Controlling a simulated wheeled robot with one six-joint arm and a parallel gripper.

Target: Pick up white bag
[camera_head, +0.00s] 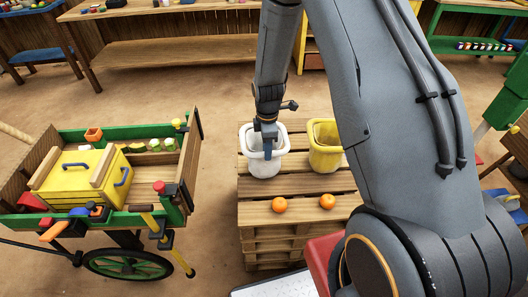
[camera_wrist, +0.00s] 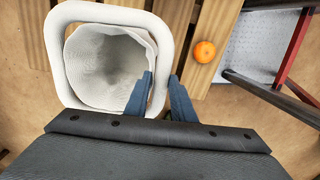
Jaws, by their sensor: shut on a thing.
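The white bag (camera_head: 255,168) is upright on the stacked wooden pallets (camera_head: 290,217), at the left of the top. In the wrist view I look down into the white bag (camera_wrist: 103,62), and its inside looks empty. My gripper (camera_head: 268,153) comes down from above onto the bag. In the wrist view the blue fingers of my gripper (camera_wrist: 163,82) stand on both sides of the bag's thick white rim, shut on it. I cannot tell whether the bag is lifted off the pallet.
A yellow bag (camera_head: 325,157) stands right of the white bag. Two oranges, a left one (camera_head: 279,205) and a right one (camera_head: 327,202), lie in front. A wooden cart (camera_head: 150,220) with a yellow chest (camera_head: 80,180) stands left. Bare ground separates the cart and pallets.

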